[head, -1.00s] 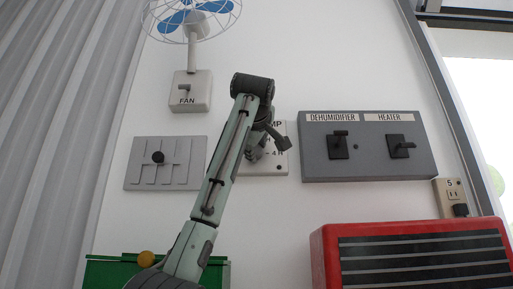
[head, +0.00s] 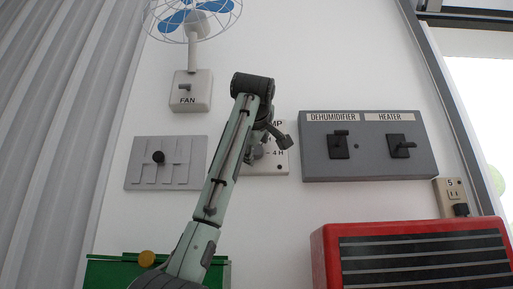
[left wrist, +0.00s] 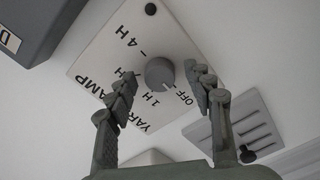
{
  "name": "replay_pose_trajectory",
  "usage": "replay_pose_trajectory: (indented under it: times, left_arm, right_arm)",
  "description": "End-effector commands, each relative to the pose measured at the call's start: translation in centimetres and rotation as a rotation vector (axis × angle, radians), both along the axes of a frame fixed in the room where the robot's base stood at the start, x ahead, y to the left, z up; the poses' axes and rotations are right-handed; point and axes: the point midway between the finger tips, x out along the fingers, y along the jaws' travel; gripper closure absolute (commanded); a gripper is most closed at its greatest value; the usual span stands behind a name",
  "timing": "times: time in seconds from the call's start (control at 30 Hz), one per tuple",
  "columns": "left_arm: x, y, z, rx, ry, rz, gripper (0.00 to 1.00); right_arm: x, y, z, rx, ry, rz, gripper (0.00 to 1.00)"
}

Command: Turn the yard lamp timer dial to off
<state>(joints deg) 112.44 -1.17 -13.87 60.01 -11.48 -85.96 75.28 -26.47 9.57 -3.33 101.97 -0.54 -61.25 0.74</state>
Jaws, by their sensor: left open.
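The yard lamp timer is a white plate (left wrist: 112,55) on the wall, marked OFF, 1 H and 4 H, with a round grey dial (left wrist: 160,72) in its middle. Which mark the dial points to is hard to tell. My left gripper (left wrist: 158,78) is open, with one finger on each side of the dial in the left wrist view; contact cannot be made out. In the head view the left gripper (head: 270,142) is in front of the timer plate (head: 278,167) and hides much of it. My right gripper is in neither view.
A grey dehumidifier and heater switch panel (head: 370,170) is right of the timer. A grey plate with a black knob (head: 158,157) is to its left, and the fan switch (head: 190,101) is up left. A red heater (head: 323,255) and an outlet (head: 447,188) are lower right.

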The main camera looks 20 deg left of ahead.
Motion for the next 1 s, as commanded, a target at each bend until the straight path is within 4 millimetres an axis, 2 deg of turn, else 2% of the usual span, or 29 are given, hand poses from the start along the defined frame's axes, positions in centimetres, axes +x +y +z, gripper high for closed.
replay_pose_trajectory:
  times: [0.13, 0.27, 0.7, 0.83, 1.0]
  left_arm:
    - [-0.2, -0.1, 0.0, 0.001, -0.001, 0.000, 0.48]
    - [-1.6, -0.5, 0.1, 0.001, -0.004, -0.001, 0.48]
    - [-9.9, -2.9, 0.1, 0.001, -0.003, -0.001, 0.48]
    - [-11.1, -3.2, 0.1, 0.000, -0.002, -0.001, 0.48]
    - [-11.6, -3.4, 0.0, 0.000, 0.000, -0.001, 0.48]
  right_arm:
    - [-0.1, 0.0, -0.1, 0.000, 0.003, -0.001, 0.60]
    - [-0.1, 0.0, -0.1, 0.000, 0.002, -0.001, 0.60]
    - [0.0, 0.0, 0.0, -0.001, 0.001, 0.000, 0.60]
    - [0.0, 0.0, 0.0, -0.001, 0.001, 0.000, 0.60]
    - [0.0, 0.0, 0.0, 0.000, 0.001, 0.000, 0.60]
